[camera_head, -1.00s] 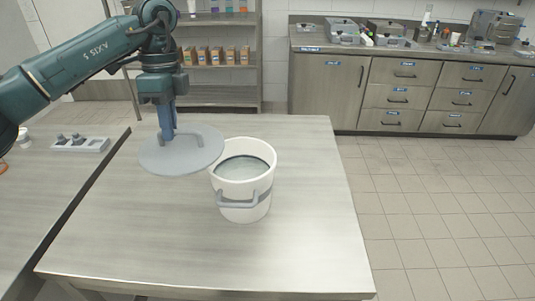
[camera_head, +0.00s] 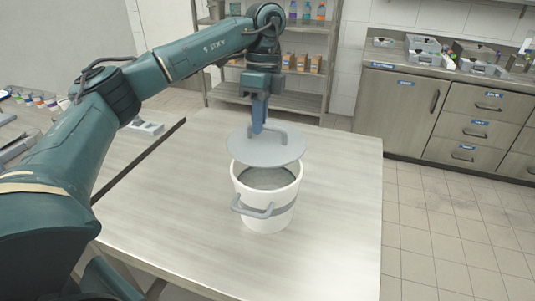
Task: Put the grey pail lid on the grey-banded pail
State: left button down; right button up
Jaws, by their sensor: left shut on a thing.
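The grey pail lid (camera_head: 264,148) is a flat round disc with a handle on top. My left gripper (camera_head: 258,127) points down and is shut on the lid's handle. It holds the lid over the far part of the pail's opening, apart from the near rim. The grey-banded pail (camera_head: 265,218) is white with a grey band and a grey handle at its front, and stands upright on the steel table. Its near opening shows a greyish fill inside; the far rim is hidden behind the lid. My right gripper is out of view.
The steel table (camera_head: 335,190) is clear around the pail. A grey holder (camera_head: 147,128) sits on the surface at the left. Shelves (camera_head: 300,75) with boxes and bottles stand behind, and a drawer counter (camera_head: 405,110) stands at the back right.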

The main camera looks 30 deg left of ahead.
aim_at(260, 138)
pick_arm(q)
notch_tip(260, 138, down, 4)
jog(key=shift+r, duration=0.2)
notch_tip(260, 138, down, 2)
jog(key=shift+f+p, duration=0.2)
jog(key=shift+p, duration=0.25)
jog(key=shift+f, duration=0.15)
jog(key=shift+f, duration=0.1)
jog(key=c, duration=1.5)
grip_release()
